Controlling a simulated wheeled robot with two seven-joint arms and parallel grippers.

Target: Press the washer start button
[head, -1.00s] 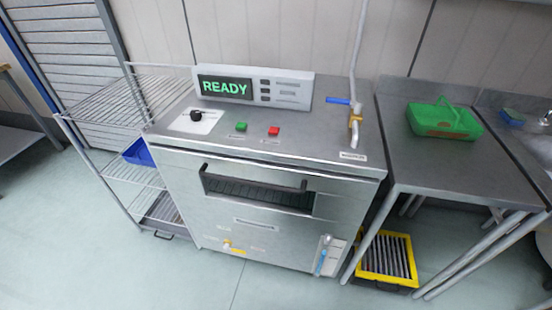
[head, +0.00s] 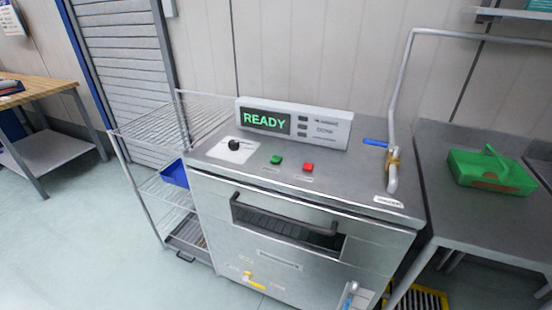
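The washer (head: 300,235) is a steel cabinet in the middle of the head view. Its display panel (head: 293,123) stands at the back of the top and reads READY in green. A green button (head: 276,160) and a red button (head: 308,167) sit side by side on the top, in front of the panel. Their small labels are too blurred to read. A black knob (head: 234,145) on a white plate is left of them. Neither of my grippers shows in the head view.
A wire rack (head: 158,185) with a blue bin (head: 174,173) stands left of the washer. A pipe with a blue lever (head: 375,142) rises at its right rear. A steel table (head: 440,215) with a green caddy (head: 490,172) adjoins on the right. Floor at front left is clear.

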